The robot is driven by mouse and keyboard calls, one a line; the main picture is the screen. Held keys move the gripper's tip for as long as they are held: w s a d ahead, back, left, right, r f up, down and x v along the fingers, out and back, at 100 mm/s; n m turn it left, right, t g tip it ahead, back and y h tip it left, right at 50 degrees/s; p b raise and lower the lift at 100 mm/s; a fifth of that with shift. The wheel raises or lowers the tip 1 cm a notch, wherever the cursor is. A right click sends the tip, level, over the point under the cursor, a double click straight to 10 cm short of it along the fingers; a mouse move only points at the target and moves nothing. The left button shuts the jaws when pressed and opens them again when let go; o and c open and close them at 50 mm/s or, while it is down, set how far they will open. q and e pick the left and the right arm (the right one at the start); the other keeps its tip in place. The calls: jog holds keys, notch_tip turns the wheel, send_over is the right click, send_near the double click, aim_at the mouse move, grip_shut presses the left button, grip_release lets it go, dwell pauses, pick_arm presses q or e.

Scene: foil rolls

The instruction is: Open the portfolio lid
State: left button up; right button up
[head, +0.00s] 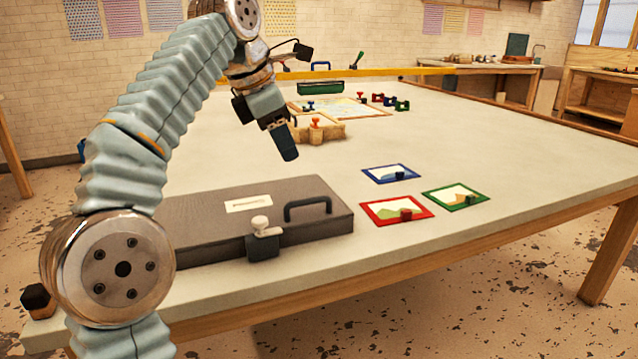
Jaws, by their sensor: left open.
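The portfolio (195,216) is a flat dark grey case lying near the front left of the table. Its lid is down, with a pale label (249,204) on top. A black handle (308,205) stands at its right front, and a clasp with a pale knob (262,238) sits at its front edge. My left gripper (287,149) is open and empty. It points down above the table, behind the portfolio and apart from it. My left arm hides the left end of the portfolio. My right gripper is not in view.
Red (397,210), blue (390,174) and green (455,197) framed pictures with small knobs lie right of the portfolio. Behind my gripper stand a wooden block with an orange knob (315,131), a map-like board (345,108) and a green box (320,88). The table's right side is clear.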

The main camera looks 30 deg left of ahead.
aim_at(307, 202)
pick_arm(q)
jog(key=b+x, duration=0.4)
jog(key=x, duration=0.8)
jog(key=shift+s, duration=0.15)
jog(key=shift+w+d+f, duration=0.15)
jog(key=shift+w+f, duration=0.15)
jog(key=shift+f, duration=0.25)
grip_shut()
